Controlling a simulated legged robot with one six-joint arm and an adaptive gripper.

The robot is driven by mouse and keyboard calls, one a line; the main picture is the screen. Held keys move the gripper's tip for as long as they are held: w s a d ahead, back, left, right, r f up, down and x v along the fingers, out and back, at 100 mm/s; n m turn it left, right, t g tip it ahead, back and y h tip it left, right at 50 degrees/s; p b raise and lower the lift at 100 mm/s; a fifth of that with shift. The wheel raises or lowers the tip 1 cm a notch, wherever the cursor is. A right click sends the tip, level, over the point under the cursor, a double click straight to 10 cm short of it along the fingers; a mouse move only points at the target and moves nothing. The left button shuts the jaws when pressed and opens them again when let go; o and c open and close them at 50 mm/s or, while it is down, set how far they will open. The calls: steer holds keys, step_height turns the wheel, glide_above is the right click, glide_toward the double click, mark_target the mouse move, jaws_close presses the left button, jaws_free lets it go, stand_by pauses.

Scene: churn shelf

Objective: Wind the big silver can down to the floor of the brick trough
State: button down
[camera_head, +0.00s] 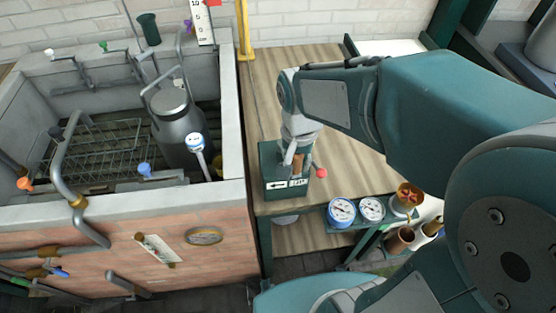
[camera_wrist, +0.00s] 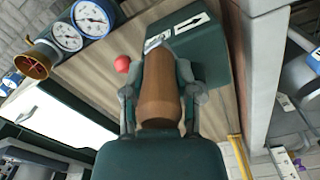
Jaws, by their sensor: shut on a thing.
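The big silver can (camera_head: 178,120) is upright inside the brick trough (camera_head: 110,208); its lower end is hidden, so I cannot tell its height above the trough floor. A dark green box (camera_head: 277,175) with an arrow label stands on the wooden bench beside the trough. A brown wooden handle (camera_head: 297,164) is at this box, and it also shows large in the wrist view (camera_wrist: 158,90). My gripper (camera_head: 291,152) is closed around the handle, one finger on each side in the wrist view (camera_wrist: 160,95). A red knob (camera_head: 321,173) sits right beside the handle.
A wire rack (camera_head: 100,150) lies in the trough left of the can. A white-faced dial (camera_head: 195,142) stands in front of the can. Two gauges (camera_head: 342,212) and brass fittings (camera_head: 408,196) line the bench's front edge. The wooden bench top (camera_head: 290,70) behind is clear.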

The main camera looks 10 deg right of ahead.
steer(key=w+d, duration=0.1)
steer(key=d, duration=0.1)
steer(key=w+d, duration=0.3)
steer(key=d, duration=0.1)
steer(key=shift+w+d, duration=0.2)
steer(key=shift+d, duration=0.05)
steer(key=shift+c, duration=1.5)
jaws_free()
steer(key=shift+a, duration=0.1)
steer(key=shift+r, duration=0.1)
step_height(320, 180, up, 12)
steer(key=s+f+n+t, duration=0.2)
steer(key=s+n+t, duration=0.2)
steer(key=s, duration=0.9)
steer(key=shift+a+n+t, duration=0.25)
steer(key=shift+n+t, duration=0.15)
steer(key=shift+t, duration=0.4)
